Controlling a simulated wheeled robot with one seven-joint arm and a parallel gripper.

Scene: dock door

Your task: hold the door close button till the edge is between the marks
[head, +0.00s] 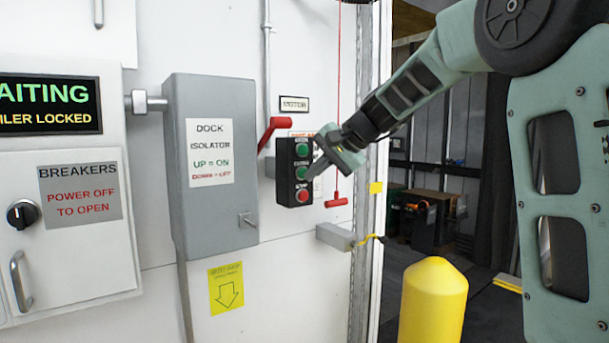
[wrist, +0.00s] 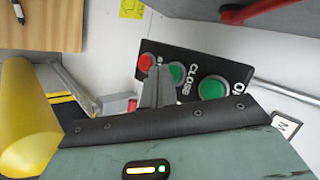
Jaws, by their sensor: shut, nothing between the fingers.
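The black button box (head: 288,173) on the white wall has two green buttons above a red one. In the wrist view the green close button (wrist: 177,73) sits between the red button (wrist: 146,63) and the other green button (wrist: 212,88). My gripper (head: 312,182) is shut and empty, its grey fingers in front of the box. In the wrist view its fingers (wrist: 158,68) overlap the box between the red and close buttons; I cannot tell whether they touch it. I cannot make out the door edge.
A red lever (head: 273,131) juts from the grey isolator box (head: 211,215), left of the buttons. A red pull cord handle (head: 337,201) hangs just right of them. A yellow bollard (head: 433,300) stands below right. The doorway opens onto a dark interior.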

